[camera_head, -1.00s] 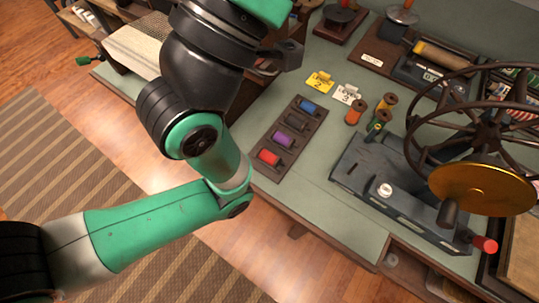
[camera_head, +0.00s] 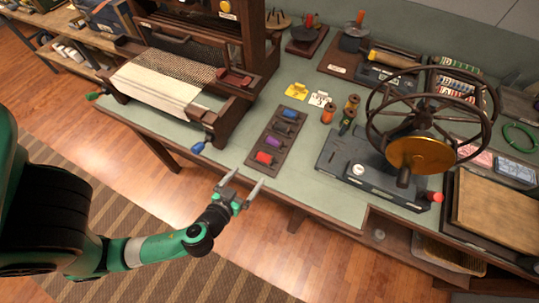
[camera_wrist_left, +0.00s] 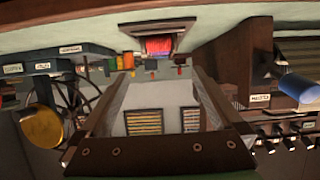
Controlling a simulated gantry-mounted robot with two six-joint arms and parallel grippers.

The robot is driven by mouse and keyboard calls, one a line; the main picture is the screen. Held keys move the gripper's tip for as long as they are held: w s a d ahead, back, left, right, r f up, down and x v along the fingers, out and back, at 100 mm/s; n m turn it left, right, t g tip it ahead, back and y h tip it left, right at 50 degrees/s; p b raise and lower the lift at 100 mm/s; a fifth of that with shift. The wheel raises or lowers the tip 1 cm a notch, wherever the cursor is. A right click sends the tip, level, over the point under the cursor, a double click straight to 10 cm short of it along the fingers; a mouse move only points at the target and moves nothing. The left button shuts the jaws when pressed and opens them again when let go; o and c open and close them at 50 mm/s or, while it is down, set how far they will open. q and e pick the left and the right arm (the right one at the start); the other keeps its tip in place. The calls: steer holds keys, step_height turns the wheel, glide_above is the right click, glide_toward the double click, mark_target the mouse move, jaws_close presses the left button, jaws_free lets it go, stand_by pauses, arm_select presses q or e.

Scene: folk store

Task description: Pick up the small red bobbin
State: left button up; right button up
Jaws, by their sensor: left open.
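The small red bobbin (camera_head: 264,158) lies at the near end of a dark wooden rack (camera_head: 279,137) on the green tabletop. A purple bobbin (camera_head: 272,142) and a blue bobbin (camera_head: 290,113) lie farther up the same rack. My left gripper (camera_head: 244,180) is open and empty, at the table's front edge, nearer than the red bobbin and apart from it. In the left wrist view the red bobbin (camera_wrist_left: 158,46) shows above and between the two spread fingers (camera_wrist_left: 160,75).
A wooden loom (camera_head: 185,85) stands left of the rack, its blue-tipped handle (camera_head: 198,147) near the table edge. A winder with a large wheel and a brass disc (camera_head: 420,155) stands to the right. Thread spools (camera_head: 327,114) and small number cards (camera_head: 297,90) lie beside the rack.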

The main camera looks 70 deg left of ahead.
mark_target(262, 161)
arm_select(q)
steer(key=b+x, duration=0.1)
steer(key=x, duration=0.4)
steer(key=shift+w+a, duration=0.2)
steer(key=shift+w, duration=0.05)
steer(key=shift+x, duration=2.95)
steer(key=shift+d, duration=0.1)
steer(key=c, duration=1.1)
